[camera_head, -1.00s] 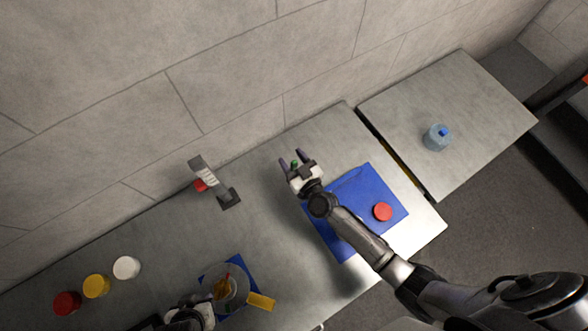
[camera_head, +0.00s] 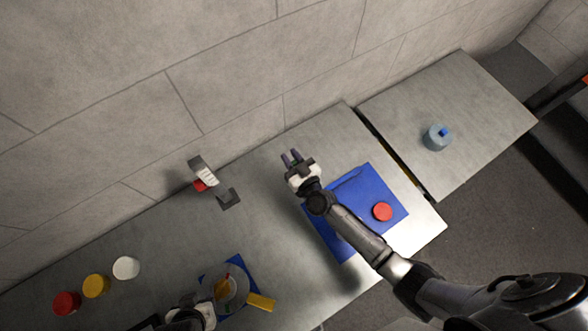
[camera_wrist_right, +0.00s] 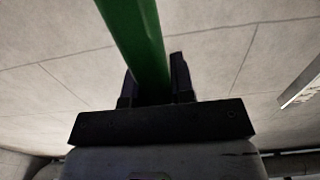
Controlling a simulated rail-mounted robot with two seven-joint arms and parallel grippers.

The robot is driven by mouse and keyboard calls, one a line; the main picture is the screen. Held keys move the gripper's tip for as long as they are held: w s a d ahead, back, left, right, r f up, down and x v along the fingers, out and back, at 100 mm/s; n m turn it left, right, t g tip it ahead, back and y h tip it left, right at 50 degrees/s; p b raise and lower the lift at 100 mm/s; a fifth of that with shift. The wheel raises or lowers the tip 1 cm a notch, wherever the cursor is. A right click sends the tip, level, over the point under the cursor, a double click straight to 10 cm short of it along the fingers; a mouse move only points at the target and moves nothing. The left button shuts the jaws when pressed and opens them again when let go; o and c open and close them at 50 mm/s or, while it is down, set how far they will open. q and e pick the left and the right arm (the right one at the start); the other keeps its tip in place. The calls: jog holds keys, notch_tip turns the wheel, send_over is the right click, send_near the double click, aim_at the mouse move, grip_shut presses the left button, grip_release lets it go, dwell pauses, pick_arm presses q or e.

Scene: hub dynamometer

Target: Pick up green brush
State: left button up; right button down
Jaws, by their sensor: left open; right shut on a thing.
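The green brush (camera_wrist_right: 140,40) shows in the right wrist view as a green handle running up from between the fingers and out of the top edge; its far end is out of view. My right gripper (camera_wrist_right: 157,82) is shut on this handle. In the head view my right gripper (camera_head: 293,158) is above the bench beyond the blue mat, and I cannot make out the brush there. My left gripper (camera_head: 205,303) is at the bottom of the head view, beside a grey pot (camera_head: 241,285) with a yellow handle; its fingers are hard to make out.
A blue mat (camera_head: 385,185) bears a red round object (camera_head: 382,211). A small stand (camera_head: 228,198) is near the wall. Red (camera_head: 66,303), yellow (camera_head: 96,286) and white (camera_head: 126,268) jars stand at left. A blue bottle (camera_head: 436,138) is on the other table.

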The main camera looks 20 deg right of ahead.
notch_tip(320, 180, up, 10)
jog(key=p, duration=0.4)
jog(key=shift+p, duration=0.4)
dwell(0.6)
